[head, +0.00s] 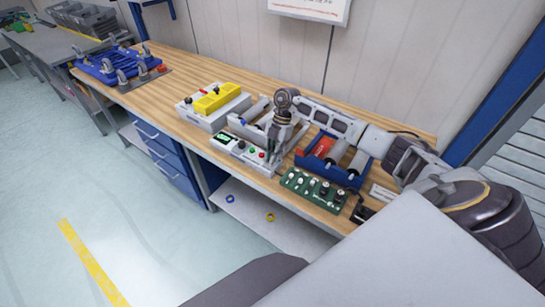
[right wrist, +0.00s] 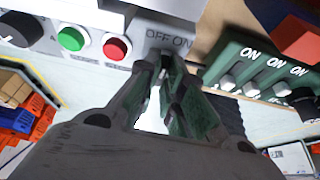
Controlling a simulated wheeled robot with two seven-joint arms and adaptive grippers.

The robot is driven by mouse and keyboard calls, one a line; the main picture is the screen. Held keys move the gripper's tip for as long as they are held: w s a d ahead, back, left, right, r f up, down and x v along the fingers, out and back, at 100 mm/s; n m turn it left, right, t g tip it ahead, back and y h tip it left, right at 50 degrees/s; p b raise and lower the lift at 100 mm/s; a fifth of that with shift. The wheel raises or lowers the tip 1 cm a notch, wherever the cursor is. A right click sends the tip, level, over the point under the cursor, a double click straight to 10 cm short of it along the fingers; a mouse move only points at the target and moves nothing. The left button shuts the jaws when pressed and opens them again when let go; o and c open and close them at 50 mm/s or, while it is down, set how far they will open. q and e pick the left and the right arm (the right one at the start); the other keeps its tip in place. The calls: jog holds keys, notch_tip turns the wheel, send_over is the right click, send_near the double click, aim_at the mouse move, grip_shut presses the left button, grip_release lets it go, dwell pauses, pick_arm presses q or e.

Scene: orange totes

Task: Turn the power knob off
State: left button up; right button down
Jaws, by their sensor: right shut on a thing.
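The white control box (head: 235,152) stands at the front edge of the wooden bench. It has a black knob, a green button and a red button. In the right wrist view its front (right wrist: 150,40) shows "OFF ON" lettering at the right end. My right gripper (head: 273,158) reaches down onto that end of the box. In the right wrist view its fingers (right wrist: 163,62) close together just below the lettering, shut on the power knob. The knob is hidden between the fingers, so its angle cannot be told. My left gripper is not in view.
A green panel (head: 311,190) with several switches sits just right of the box. Behind it is a blue tray (head: 335,172). A box with a yellow top (head: 216,98) stands to the left, and a blue fixture (head: 115,66) farther left. Bare bench lies between them.

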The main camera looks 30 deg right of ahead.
jog(key=n, duration=0.2)
jog(key=n+g+h+b, duration=0.1)
jog(key=n, duration=0.2)
jog(key=shift+w+g, duration=0.2)
jog(key=shift+g, duration=0.1)
jog(key=shift+a+n+g+h+b, duration=0.15)
jog(key=shift+n+h+b, duration=0.3)
jog(key=shift+n, duration=0.7)
jog(key=shift+n+g+h+b, duration=0.25)
jog(key=shift+n+b, duration=0.25)
jog(key=shift+n, duration=0.65)
jog(key=c, duration=1.5)
grip_release()
jog(key=shift+c, duration=0.2)
jog(key=v, duration=1.2)
jog(key=shift+w+a, duration=0.1)
